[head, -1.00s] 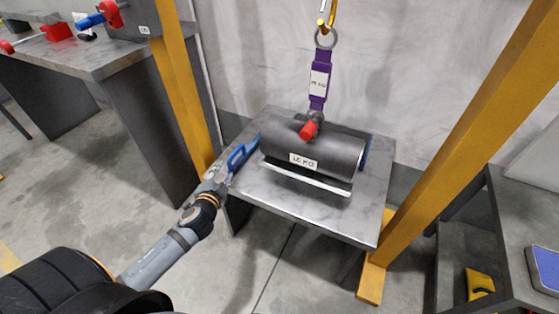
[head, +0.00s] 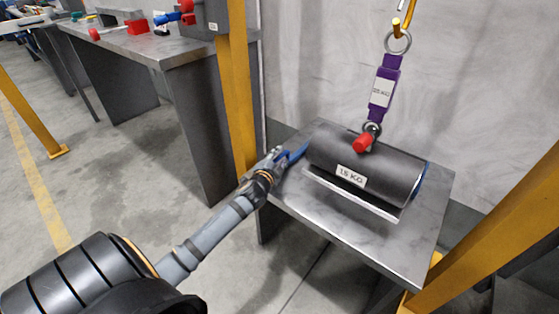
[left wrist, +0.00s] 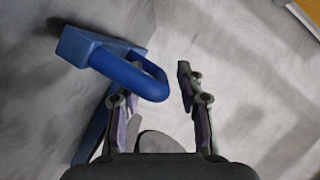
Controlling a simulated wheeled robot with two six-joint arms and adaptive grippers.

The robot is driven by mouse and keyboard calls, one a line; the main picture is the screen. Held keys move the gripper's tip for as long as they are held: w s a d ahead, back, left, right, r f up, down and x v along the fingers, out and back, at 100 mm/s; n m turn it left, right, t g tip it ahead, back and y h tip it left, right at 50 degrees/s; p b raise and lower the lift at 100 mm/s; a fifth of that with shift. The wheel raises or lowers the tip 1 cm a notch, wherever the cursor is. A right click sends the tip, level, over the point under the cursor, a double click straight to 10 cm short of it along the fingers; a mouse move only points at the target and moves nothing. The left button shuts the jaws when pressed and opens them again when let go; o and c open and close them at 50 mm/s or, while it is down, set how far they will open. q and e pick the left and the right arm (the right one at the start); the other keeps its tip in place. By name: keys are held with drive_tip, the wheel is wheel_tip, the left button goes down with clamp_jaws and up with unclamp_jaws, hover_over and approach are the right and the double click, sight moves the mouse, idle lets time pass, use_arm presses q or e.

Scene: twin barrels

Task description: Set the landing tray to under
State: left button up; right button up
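A dark grey barrel (head: 385,177) labelled 15 KG lies on its side over the table, under a purple strap (head: 383,90). The landing tray (head: 352,195) shows as a pale front edge beneath it; I cannot tell whether the barrel touches it. A blue handle (head: 297,153) is at the tray's left end, with more blue (head: 422,183) at its right end. My left gripper (head: 278,156) is beside the left handle. In the left wrist view its fingers (left wrist: 150,84) are apart, and the blue handle loop (left wrist: 130,75) reaches between them, covering part of the left finger. My right gripper is not in view.
The metal table (head: 330,225) has bare surface in front of the tray. Yellow posts stand left (head: 238,90) and right (head: 495,235) of it. A hook (head: 400,25) carries the strap's ring. Another bench (head: 160,48) with red and blue items stands behind left.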

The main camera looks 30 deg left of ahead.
use_arm(q)
drive_tip(key=shift+w, duration=0.1)
clamp_jaws()
idle(0.4)
